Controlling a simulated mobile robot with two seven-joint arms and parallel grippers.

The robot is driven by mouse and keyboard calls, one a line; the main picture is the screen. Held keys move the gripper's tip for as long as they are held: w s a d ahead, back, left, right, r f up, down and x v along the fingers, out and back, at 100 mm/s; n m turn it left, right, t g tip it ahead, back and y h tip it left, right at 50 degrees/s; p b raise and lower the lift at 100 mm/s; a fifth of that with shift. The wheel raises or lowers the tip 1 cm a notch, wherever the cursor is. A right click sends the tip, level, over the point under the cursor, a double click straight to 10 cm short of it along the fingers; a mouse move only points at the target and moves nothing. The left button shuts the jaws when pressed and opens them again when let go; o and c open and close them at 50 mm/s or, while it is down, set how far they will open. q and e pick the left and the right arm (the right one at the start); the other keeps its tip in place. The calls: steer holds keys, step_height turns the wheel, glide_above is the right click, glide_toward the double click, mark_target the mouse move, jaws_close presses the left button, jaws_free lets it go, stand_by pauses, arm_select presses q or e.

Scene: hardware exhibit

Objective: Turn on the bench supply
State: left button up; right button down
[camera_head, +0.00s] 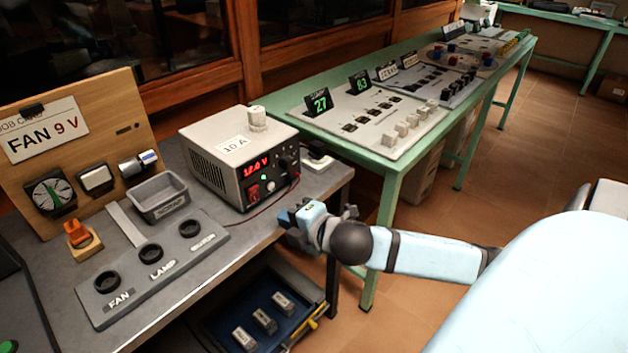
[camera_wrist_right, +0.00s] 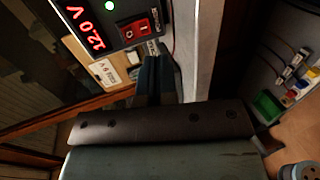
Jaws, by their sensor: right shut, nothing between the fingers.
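The bench supply (camera_head: 222,140) is a grey box on the left bench with a black front panel. Its red display reads 12.0 V in the head view and is lit in the right wrist view (camera_wrist_right: 85,28), beside a lit green lamp (camera_wrist_right: 109,6). A red rocker switch (camera_wrist_right: 137,31) marked I and O sits on the panel. My right gripper (camera_head: 288,217) is shut and empty in front of the supply, near the bench edge. In the right wrist view its fingers (camera_wrist_right: 155,62) point toward the panel just below the switch; contact cannot be told. My left gripper is not in view.
A job card (camera_head: 45,130) reads FAN 9 V. A socket panel (camera_head: 155,262) labelled FAN and LAMP and a scrap tray (camera_head: 160,197) lie left of the supply. An open drawer (camera_head: 262,318) sits below. A green table (camera_head: 400,165) with control panels stands to the right.

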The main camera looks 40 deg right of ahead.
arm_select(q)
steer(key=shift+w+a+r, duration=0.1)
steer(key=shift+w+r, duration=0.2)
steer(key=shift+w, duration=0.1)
arm_select(e)
steer(key=shift+f+v, duration=0.2)
steer(key=shift+v, duration=0.75)
steer(key=shift+f+v, duration=0.25)
steer(key=shift+v, duration=0.7)
steer(key=shift+f+v, duration=0.2)
steer(key=shift+v, duration=0.75)
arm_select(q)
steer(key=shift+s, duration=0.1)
arm_select(e)
steer(key=shift+s, duration=0.2)
